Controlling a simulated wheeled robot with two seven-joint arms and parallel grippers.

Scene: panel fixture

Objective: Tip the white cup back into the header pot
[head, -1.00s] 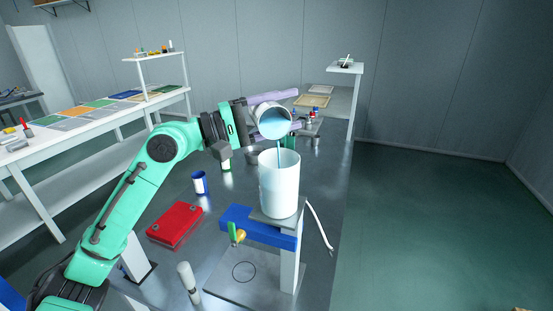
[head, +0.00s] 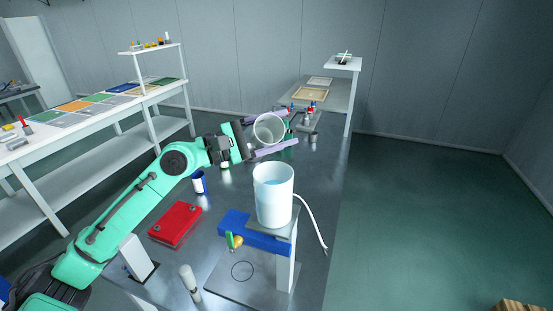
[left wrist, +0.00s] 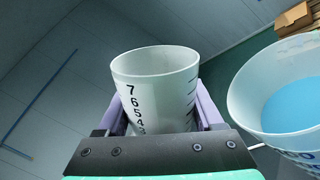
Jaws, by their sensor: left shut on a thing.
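The white cup (head: 269,130) is held between the lilac fingers of my left gripper (head: 270,134). It is tilted on its side with its mouth facing the camera, and its visible inside looks empty. In the left wrist view the cup (left wrist: 155,85) shows black numbers on its inner or near wall, between the fingers. The header pot (head: 273,200) stands upright on a raised stand, with blue liquid inside. The cup is behind and above the pot, apart from it. The pot also shows at the right of the left wrist view (left wrist: 255,120). My right gripper is not in view.
The pot's stand has a blue block (head: 255,235) and a white hose (head: 312,222). A red case (head: 175,224), a blue-and-white can (head: 199,183) and a white cylinder (head: 189,280) are on the grey table. Open floor lies right of the table.

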